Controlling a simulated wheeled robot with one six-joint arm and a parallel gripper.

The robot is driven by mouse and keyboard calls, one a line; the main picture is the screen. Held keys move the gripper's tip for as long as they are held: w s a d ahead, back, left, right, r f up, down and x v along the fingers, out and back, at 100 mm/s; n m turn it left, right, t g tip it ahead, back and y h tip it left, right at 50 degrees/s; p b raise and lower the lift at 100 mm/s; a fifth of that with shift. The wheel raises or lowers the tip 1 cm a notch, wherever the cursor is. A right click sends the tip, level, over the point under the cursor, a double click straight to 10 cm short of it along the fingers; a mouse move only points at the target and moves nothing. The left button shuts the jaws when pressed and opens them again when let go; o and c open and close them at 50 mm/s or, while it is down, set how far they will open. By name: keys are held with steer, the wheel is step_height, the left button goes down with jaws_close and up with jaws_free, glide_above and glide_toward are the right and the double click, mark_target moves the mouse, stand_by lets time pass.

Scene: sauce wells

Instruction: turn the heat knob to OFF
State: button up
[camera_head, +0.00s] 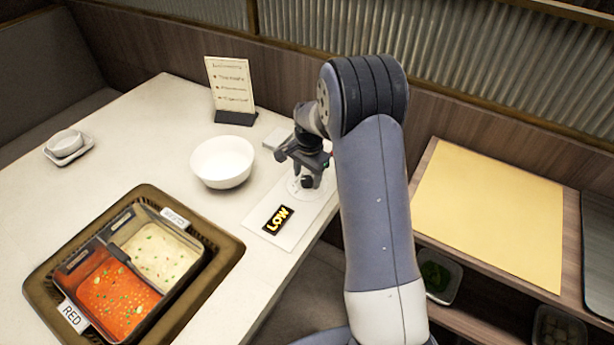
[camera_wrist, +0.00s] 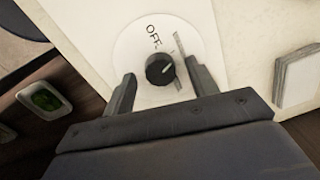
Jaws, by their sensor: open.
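The heat knob (camera_wrist: 160,69) is a small black dial with a light pointer line, on a white round plate (camera_wrist: 132,48) marked OFF. In the wrist view the pointer aims to the upper right, away from the OFF word at the upper left. My gripper (camera_wrist: 158,88) is open, with one finger on each side of the knob and a gap to it. In the head view my gripper (camera_head: 306,178) is above the control panel (camera_head: 262,226), and the knob is mostly hidden there. A black display (camera_head: 278,220) on the panel reads LOW in glowing letters.
A two-part pot (camera_head: 165,285) with red and pale soup sits in a brown frame on the table. A white bowl (camera_head: 222,162) and a menu stand (camera_head: 232,90) are near my gripper. A wooden shelf (camera_head: 488,218) is at the right.

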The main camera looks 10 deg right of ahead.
steer(key=shift+f, duration=0.45)
steer(key=c, duration=1)
